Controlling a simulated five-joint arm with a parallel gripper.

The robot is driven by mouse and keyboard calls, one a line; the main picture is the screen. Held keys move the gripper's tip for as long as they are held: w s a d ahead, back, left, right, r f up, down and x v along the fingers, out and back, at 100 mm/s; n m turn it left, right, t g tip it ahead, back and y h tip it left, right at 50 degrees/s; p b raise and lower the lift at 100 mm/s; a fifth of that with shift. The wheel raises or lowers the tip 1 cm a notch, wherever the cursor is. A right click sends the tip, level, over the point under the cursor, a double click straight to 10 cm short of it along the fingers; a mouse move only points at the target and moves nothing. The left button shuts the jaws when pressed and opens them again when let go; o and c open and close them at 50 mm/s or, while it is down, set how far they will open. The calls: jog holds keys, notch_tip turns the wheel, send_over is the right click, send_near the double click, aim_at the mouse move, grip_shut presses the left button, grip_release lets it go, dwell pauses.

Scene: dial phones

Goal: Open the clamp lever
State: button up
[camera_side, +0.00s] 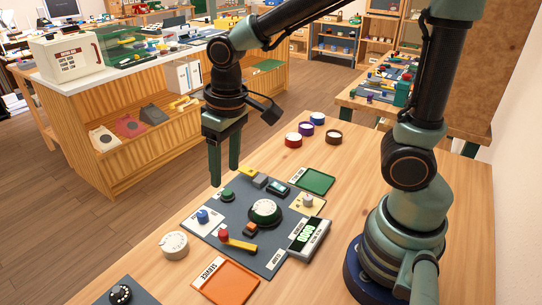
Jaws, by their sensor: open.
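A dark grey panel (232,252) lies on the wooden table. On its front part is a yellow lever (240,246) with a red knob (223,234) at its left end; a label reading "CLAMP" (275,261) is to its right. I take this as the clamp lever. A small orange-brown block (250,230) is just behind it. My gripper (225,175) is open and empty, pointing down above the panel's back left edge. It is behind and above the lever, not touching it. Whether the lever is fully closed I cannot tell.
An orange tray (232,282) is in front, a green tray (317,181) behind. A white dial (174,244) stands left of the panel.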

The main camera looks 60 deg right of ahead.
aim_at(223, 233)
jog(key=shift+g, duration=0.6)
jog(key=a+f, duration=0.1)
jog(key=f, duration=0.4)
jog(key=a+f, duration=0.1)
jog(key=f, duration=0.4)
jog(key=a+f, duration=0.1)
jog(key=f, duration=0.4)
jog(key=shift+w+f, duration=0.1)
jog(key=shift+f, duration=0.1)
grip_shut()
jog(key=shift+r, duration=0.1)
dwell(0.4)
